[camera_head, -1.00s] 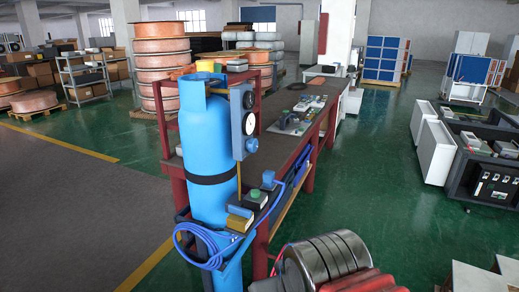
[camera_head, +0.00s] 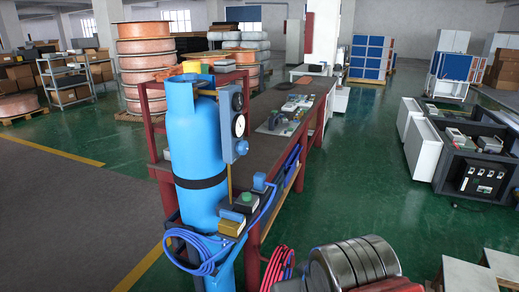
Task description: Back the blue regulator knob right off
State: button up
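The blue regulator knob (camera_head: 241,147) appears as a small round blue shape at the lower end of an upright blue-grey gauge panel (camera_head: 228,137). The panel has two round dials and is beside the upper right side of a tall blue gas cylinder (camera_head: 195,150). The cylinder stands upright with a black strap around it. The knob is small in the picture, so its thread and how far it is turned cannot be told. My gripper is not in view.
A long workbench (camera_head: 262,103) with small devices runs back behind the cylinder. A coiled blue hose (camera_head: 190,250) hangs at the front. A ribbed metal cylinder (camera_head: 350,265) with red parts fills the bottom edge. Green floor (camera_head: 350,190) is open right of the bench.

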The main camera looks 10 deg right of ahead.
aim_at(242, 147)
jog(key=i, duration=0.95)
